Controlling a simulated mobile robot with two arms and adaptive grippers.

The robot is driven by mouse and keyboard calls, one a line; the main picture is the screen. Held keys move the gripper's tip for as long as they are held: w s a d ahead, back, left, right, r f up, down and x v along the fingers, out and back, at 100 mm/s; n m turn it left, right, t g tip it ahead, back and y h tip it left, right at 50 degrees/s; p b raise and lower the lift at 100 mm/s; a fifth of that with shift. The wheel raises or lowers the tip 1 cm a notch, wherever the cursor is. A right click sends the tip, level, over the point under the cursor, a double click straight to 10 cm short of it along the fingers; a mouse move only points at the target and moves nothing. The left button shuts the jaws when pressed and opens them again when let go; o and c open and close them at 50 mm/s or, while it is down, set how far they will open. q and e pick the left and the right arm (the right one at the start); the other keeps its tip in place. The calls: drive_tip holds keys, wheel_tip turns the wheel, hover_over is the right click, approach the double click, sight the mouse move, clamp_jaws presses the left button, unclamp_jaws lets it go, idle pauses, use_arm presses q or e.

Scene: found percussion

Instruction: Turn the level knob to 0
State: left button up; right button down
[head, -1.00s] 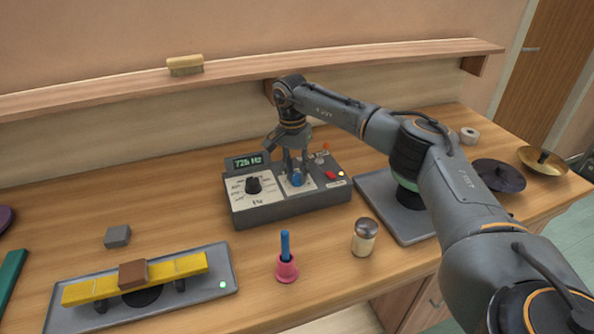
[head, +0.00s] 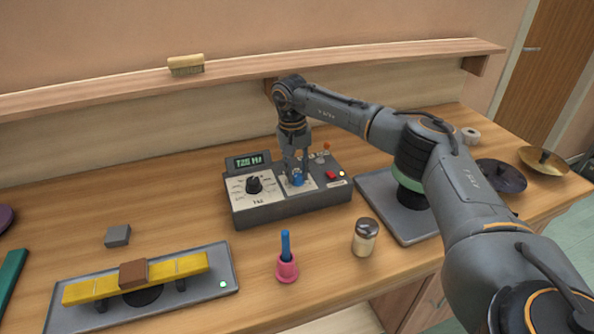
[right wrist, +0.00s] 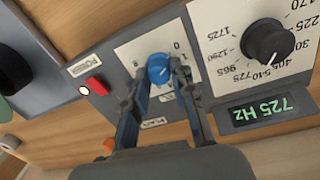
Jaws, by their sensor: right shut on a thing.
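The grey signal box (head: 290,209) stands on the bench with a blue knob (head: 298,180) on its right-hand white panel. In the right wrist view the blue knob (right wrist: 159,70) has a numbered scale around it, with 0 and 1 readable. My right gripper (head: 297,174) reaches down from above and is shut on the blue knob, one finger on each side. The knob's exact pointer direction is too small to tell. The left gripper is not in view.
A black frequency knob (right wrist: 269,41) sits beside the blue one, and the display (right wrist: 258,111) reads 725 Hz. A red switch (head: 331,175) is close on the other side. A shaker (head: 365,238) and a pink-based blue mallet (head: 287,266) stand in front.

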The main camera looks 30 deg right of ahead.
sight(294, 175)
idle(0.3)
drive_tip(key=c, duration=1.1)
unclamp_jaws()
drive_tip(key=shift+r, duration=0.1)
wheel_tip(294, 175, up, 12)
drive_tip(key=shift+w+a, duration=0.15)
drive_tip(key=shift+a, duration=0.25)
